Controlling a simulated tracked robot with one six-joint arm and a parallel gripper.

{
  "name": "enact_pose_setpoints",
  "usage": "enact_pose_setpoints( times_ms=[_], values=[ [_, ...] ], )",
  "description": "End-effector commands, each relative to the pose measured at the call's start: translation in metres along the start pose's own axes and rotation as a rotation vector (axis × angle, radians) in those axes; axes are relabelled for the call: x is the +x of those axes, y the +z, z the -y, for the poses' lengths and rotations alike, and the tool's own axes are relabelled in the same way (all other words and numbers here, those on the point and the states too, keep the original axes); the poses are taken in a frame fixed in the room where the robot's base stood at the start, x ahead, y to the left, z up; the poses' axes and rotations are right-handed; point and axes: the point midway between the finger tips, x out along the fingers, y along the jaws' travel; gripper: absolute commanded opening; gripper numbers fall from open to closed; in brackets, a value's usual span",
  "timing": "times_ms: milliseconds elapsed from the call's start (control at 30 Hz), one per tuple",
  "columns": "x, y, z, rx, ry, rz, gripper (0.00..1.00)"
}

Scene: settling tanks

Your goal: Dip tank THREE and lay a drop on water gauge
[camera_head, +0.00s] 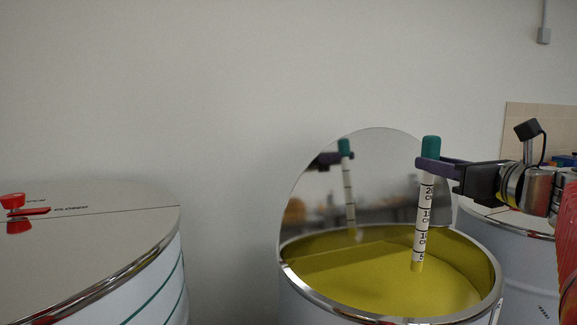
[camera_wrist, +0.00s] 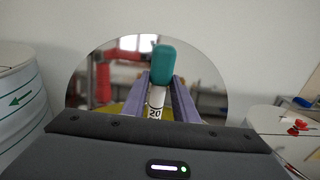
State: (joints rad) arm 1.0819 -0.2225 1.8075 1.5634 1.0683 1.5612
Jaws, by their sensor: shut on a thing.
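A white dipstick (camera_head: 424,215) with a teal cap (camera_head: 431,147) and black scale marks stands nearly upright. My gripper (camera_head: 428,163) is shut on it just below the cap. The cap also shows in the wrist view (camera_wrist: 163,62), between my two purple fingers. The stick hangs inside an open steel tank (camera_head: 289,272) of yellow liquid (camera_head: 370,285). Its lower end is at the liquid; I cannot tell how deep it sits. The tank's half-raised round lid (camera_head: 310,190) mirrors the stick. No tank number is readable. I cannot make out a water gauge paste or drop.
A closed tank (camera_head: 100,225) with a red handle (camera_head: 28,210) marked "CLOSED" stands at left. Another tank (camera_head: 530,245) stands behind at right, partly hidden by my arm. The raised lid is close behind the stick.

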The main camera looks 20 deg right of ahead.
Motion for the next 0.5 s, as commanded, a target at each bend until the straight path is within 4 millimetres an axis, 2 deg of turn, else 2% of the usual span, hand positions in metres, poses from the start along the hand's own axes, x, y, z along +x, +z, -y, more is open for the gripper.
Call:
enact_pose_setpoints(
  times_ms=[500],
  values=[
    [0.000,0.026,0.000,-0.001,0.000,0.001,0.04]
  ],
)
